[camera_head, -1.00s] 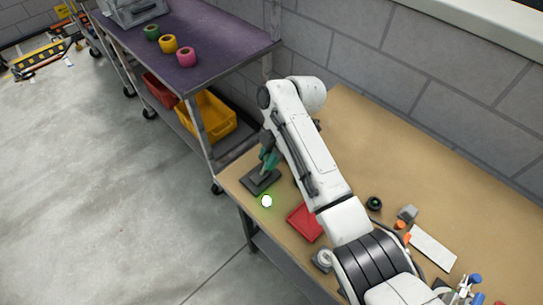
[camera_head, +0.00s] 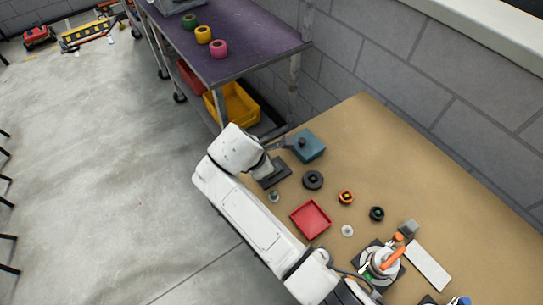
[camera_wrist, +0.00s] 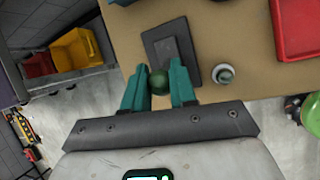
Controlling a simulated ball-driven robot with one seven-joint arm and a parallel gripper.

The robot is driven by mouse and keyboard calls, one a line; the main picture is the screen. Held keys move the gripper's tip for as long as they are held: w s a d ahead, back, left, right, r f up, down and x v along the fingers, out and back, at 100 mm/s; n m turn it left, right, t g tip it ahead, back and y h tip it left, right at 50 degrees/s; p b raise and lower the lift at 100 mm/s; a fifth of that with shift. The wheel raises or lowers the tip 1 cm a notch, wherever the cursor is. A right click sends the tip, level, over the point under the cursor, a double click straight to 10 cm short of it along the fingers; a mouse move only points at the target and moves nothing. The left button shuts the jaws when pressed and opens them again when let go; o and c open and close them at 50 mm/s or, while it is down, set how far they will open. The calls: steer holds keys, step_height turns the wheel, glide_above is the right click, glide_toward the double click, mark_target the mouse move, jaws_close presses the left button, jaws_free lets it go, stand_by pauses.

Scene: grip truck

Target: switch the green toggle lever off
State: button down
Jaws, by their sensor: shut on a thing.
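The green toggle lever (camera_wrist: 158,80) shows its round dark green knob in the wrist view, between the two teal fingers of my gripper (camera_wrist: 159,88). My gripper is shut on this knob. The lever's dark base plate (camera_wrist: 193,47) lies flat near the bench edge, and it also shows in the head view (camera_head: 279,172). A small round lamp (camera_head: 274,196) beside the plate looks dull and unlit in the head view; it shows in the wrist view too (camera_wrist: 224,73). In the head view my arm hides the lever and fingers.
A blue box (camera_head: 308,146) stands just behind the base plate. A black round knob (camera_head: 313,180), a red tray (camera_head: 311,220) and other controls lie to the right. Beyond the bench stands a purple-topped shelf (camera_head: 242,45). Bare bench top lies towards the wall.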

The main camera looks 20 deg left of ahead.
steer(key=shift+s+a+f+t+h, duration=0.15)
steer(key=shift+s+a+t+h, duration=0.15)
steer(key=shift+t, duration=0.2)
steer(key=shift+s+a+f+t+h, duration=0.15)
steer(key=shift+s+t+h, duration=0.1)
steer(key=shift+t+h, duration=0.2)
steer(key=c, duration=0.9)
jaws_free()
steer(key=shift+c, duration=0.2)
steer(key=v, duration=1)
steer(key=shift+s+r, duration=0.2)
steer(key=shift+s, duration=0.1)
steer(key=shift+a, duration=0.1)
